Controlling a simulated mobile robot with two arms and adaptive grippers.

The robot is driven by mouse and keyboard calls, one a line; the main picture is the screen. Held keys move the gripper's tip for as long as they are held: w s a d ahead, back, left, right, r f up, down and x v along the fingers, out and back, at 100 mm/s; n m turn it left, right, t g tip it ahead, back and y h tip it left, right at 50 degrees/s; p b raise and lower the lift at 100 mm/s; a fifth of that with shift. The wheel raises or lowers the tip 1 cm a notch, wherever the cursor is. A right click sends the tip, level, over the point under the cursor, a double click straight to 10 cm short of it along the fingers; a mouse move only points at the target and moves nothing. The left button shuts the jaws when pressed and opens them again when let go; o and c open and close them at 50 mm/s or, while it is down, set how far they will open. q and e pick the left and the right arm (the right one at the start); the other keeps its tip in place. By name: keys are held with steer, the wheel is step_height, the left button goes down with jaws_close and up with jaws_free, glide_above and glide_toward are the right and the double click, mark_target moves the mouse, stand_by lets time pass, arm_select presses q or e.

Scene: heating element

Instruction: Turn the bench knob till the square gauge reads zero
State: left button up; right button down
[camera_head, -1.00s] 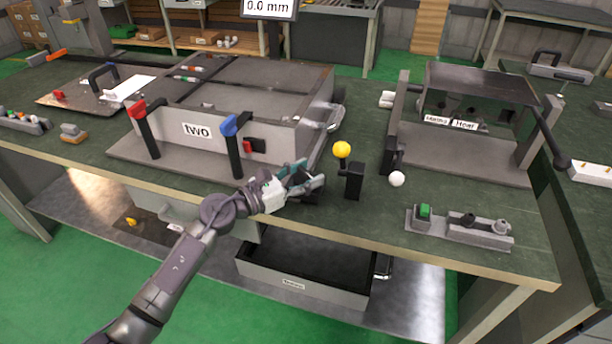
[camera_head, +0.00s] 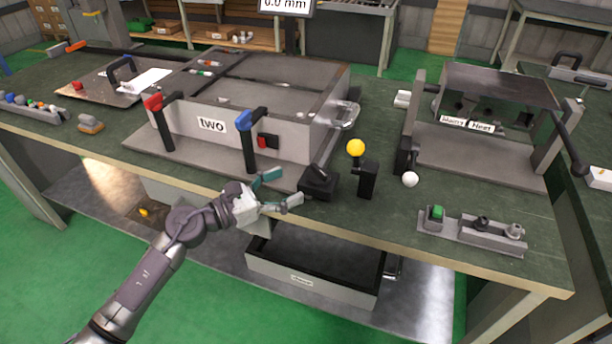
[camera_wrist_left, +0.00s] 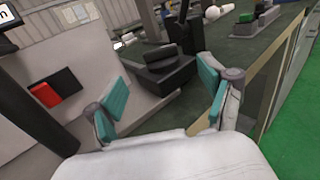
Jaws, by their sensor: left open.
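The black bench knob (camera_head: 319,181) sits on a dark square block near the front edge of the bench. It also shows in the left wrist view (camera_wrist_left: 162,52), beyond the fingers, with its ridge lying crosswise. My left gripper (camera_head: 284,188) is open and empty, just left of the knob and apart from it. In the left wrist view the two teal-padded fingers (camera_wrist_left: 165,92) are spread, with the knob block past their tips. A white display (camera_head: 286,5) at the top edge is cut off; it appears to read 0.0 mm.
A drawer (camera_head: 310,283) is open below the bench edge.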

arm_select(q)
steer(key=shift+v, duration=1.7)
steer(key=shift+r, duration=0.1)
